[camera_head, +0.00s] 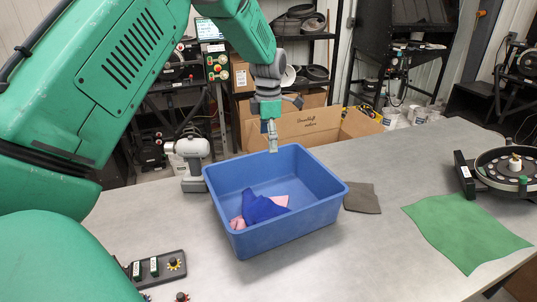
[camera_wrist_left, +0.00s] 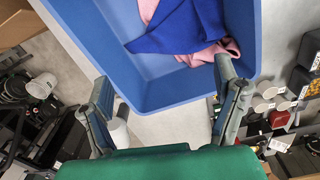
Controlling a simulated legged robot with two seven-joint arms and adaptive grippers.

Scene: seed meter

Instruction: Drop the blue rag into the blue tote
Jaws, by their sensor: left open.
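The blue tote (camera_head: 306,222) stands on the grey table and also fills the upper middle of the left wrist view (camera_wrist_left: 162,92). The blue rag (camera_head: 262,208) lies inside it, crumpled over a pink rag (camera_head: 237,222). The blue rag (camera_wrist_left: 185,32) and pink rag (camera_wrist_left: 222,50) also show in the left wrist view. My left gripper (camera_head: 272,148) hangs over the tote's far edge, pointing down, apart from the rags. In the left wrist view its two fingers (camera_wrist_left: 163,78) are spread with nothing between them. My right gripper is not in view.
A grey-brown rag (camera_head: 362,198) lies right of the tote, and a green cloth (camera_head: 467,230) further right. A round seed meter (camera_head: 508,168) sits at the right. A white cordless tool (camera_head: 190,160) stands left of the tote. A black tray (camera_head: 158,268) lies front left.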

